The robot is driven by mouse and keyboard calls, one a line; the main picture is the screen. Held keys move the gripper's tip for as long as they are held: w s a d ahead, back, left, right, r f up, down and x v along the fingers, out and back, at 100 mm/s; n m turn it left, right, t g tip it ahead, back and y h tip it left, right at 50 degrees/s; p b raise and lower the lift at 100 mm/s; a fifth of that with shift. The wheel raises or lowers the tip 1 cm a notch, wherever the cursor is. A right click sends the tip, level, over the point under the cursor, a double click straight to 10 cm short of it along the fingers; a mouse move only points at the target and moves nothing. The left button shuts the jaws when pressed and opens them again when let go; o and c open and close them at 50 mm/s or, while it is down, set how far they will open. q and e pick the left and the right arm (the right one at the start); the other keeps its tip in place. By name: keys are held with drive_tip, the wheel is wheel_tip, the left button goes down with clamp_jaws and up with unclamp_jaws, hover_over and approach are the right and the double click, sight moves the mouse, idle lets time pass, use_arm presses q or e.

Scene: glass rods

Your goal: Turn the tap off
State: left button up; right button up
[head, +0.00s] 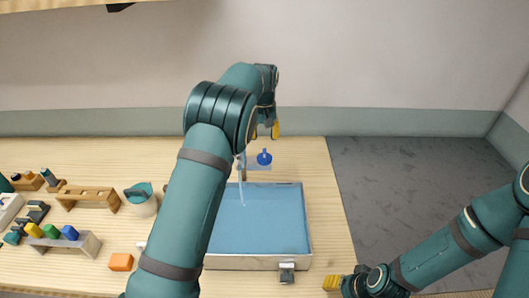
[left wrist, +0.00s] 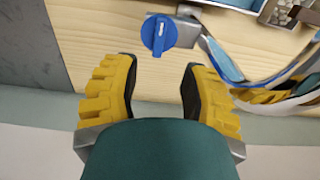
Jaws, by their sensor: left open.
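The tap has a round blue knob (head: 264,157) at the back edge of the basin. In the left wrist view the knob (left wrist: 159,34) shows a white mark on its face. A pale stream of water (head: 241,186) runs down from the spout into the basin (head: 308,230), which holds blue water. My left gripper (head: 265,133) is open and empty behind the knob. In the left wrist view its yellow fingers (left wrist: 158,70) stand apart, with the knob just beyond the tips, centred between them and not touched. My right gripper (head: 332,283) is low at the front right; its opening is unclear.
A wooden rack (head: 90,195), a white pot with a teal lid (head: 141,199), an orange block (head: 121,262) and a holder with coloured pieces (head: 63,243) stand on the table's left. The basin's front has a metal fitting (head: 287,272). Bare table lies right of the basin.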

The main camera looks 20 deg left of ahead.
sight(264, 152)
use_arm(q)
wheel_tip(264, 152, down, 8)
drive_tip(key=shift+w+f, duration=0.1)
drive_tip(key=shift+f, duration=0.15)
drive_tip(key=shift+c, duration=0.4)
clamp_jaws()
